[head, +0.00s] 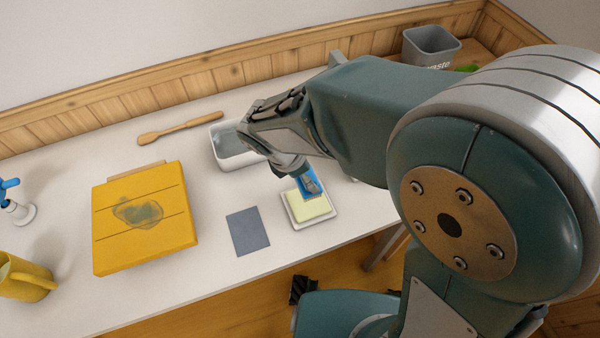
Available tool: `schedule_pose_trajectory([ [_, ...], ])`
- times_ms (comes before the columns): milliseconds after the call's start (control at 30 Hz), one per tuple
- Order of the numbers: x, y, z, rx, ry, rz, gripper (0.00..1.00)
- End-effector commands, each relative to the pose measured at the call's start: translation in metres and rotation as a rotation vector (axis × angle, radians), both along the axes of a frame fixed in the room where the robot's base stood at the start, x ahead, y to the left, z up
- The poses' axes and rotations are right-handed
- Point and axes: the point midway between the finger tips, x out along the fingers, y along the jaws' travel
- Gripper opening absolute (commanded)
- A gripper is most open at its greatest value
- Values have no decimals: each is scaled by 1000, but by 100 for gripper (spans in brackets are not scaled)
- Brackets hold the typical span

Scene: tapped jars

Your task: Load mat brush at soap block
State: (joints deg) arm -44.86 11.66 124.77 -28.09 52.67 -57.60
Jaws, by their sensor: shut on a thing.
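The soap block (309,208) is pale yellow and lies in a white square dish (324,222) near the front right of the table. My gripper (298,176) is above the far part of the block, pointing down. It is shut on a small blue thing (309,184), which looks like the mat brush. The brush is at or just over the soap block; I cannot tell whether it touches. My arm hides part of the gripper and the brush's top. A yellow mat (120,243) with a grey-green stain (140,211) lies to the left.
A grey-blue flat square (248,232) lies left of the dish. A white basin (226,141) stands behind, partly hidden by my arm. A wooden spoon (180,128) lies at the back. A yellow mug (25,279) and a blue tap (12,196) are far left. A grey waste bin (430,46) stands back right.

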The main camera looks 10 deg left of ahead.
Motion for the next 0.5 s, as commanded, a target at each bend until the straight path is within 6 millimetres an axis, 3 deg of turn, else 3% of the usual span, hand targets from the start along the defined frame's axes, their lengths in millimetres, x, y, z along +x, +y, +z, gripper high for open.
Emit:
schedule_pose_trajectory([
  [167, 2, -3, -7, 0, 1, 2, 53],
  [500, 1, -5, -40, 1, 2, 2, 53],
])
